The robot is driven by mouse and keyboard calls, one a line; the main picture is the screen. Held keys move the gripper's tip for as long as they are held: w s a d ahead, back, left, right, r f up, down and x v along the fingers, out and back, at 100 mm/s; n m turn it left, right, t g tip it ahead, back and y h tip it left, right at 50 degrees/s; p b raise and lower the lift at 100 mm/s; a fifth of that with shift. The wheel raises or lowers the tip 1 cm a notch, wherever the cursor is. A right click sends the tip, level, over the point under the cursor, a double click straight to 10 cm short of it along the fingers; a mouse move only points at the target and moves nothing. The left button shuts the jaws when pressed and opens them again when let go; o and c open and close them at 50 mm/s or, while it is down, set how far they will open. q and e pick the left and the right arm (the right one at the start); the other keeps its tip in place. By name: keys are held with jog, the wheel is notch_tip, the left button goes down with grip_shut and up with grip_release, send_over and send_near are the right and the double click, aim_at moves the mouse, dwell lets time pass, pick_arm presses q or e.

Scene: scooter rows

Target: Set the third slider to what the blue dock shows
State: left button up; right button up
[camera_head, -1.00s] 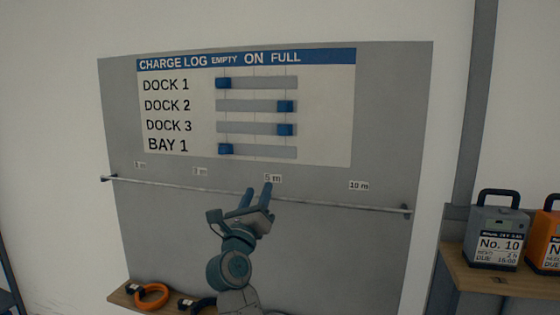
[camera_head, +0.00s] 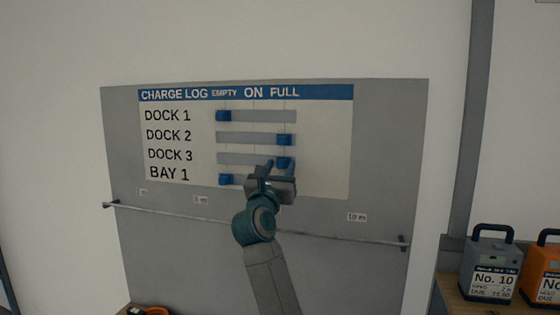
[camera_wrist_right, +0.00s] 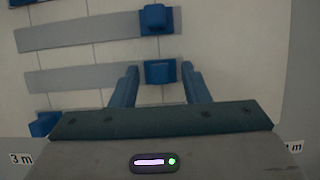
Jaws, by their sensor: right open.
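The charge log board (camera_head: 330,140) has four rows, with EMPTY, ON and FULL marked along the top. The third slider, in the DOCK 3 row, has its blue knob (camera_head: 285,161) at the right, under FULL. In the right wrist view this knob (camera_wrist_right: 160,72) lies between the two fingers of my right gripper (camera_wrist_right: 160,67). The right gripper (camera_head: 268,168) is open in front of the board, and I cannot tell whether a finger touches the knob. The blue dock is not in view. My left gripper is not in view.
The DOCK 1 knob (camera_head: 223,116) is at EMPTY, the DOCK 2 knob (camera_head: 285,140) at FULL, the BAY 1 knob (camera_head: 226,179) at EMPTY. A thin rail (camera_head: 160,212) crosses below the log. A grey No. 10 battery (camera_head: 490,270) and an orange one (camera_head: 541,272) stand at right.

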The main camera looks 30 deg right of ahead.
jog(key=shift+w+d+r, duration=0.1)
jog(key=shift+w+d, duration=0.1)
jog(key=shift+w, duration=0.05)
grip_shut()
jog(key=shift+w+a, duration=0.15)
jog(key=shift+w, duration=0.05)
jog(key=b, duration=0.3)
send_near(254, 155)
jog(key=x, duration=0.5)
jog(key=shift+w, duration=0.1)
grip_release()
